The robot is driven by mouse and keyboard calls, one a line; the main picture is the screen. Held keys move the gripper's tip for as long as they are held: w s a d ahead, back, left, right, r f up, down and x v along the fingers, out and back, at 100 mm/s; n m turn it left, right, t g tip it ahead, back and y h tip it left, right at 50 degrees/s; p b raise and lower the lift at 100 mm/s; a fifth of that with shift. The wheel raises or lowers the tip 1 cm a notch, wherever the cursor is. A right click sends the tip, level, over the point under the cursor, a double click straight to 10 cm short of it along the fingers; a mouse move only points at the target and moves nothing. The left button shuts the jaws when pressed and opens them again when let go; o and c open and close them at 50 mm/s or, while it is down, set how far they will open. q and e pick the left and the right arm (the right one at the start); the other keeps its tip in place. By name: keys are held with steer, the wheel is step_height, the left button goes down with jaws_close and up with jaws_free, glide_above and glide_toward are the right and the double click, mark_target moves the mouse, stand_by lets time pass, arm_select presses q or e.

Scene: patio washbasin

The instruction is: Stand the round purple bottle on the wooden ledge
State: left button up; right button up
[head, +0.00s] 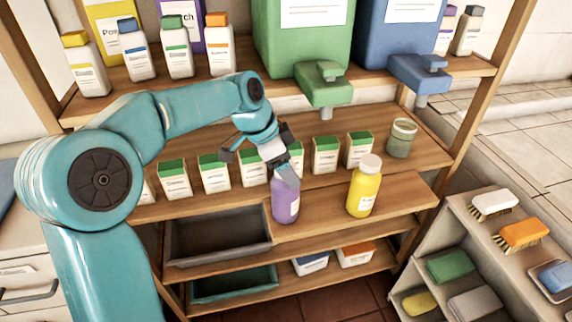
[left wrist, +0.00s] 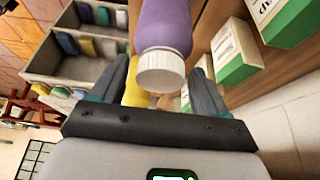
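The round purple bottle (head: 285,203) appears upright on the left end of the wooden ledge (head: 330,212), right of the grey tray. My left gripper (head: 284,172) is over its top and hides its cap in the head view. In the left wrist view the bottle's white cap (left wrist: 161,70) and purple body (left wrist: 164,24) lie between the two spread fingers (left wrist: 163,85). Gaps show beside the cap, so the fingers look open; contact at the bottle's shoulder cannot be made out. My right gripper is in neither view.
A yellow bottle (head: 364,188) stands to the right on the same ledge. The grey tray (head: 220,254) adjoins on the left. Several green-topped cartons (head: 325,156) and a jar (head: 401,139) stand behind. Green (head: 300,38) and blue (head: 393,38) dispensers overhang above.

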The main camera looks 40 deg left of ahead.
arm_select(q)
steer(key=shift+r, duration=0.25)
steer(key=p+v, duration=0.2)
steer(key=v, duration=0.9)
steer(key=shift+s+a+r, duration=0.15)
steer(key=shift+a+r, duration=0.05)
steer(key=shift+r, duration=0.1)
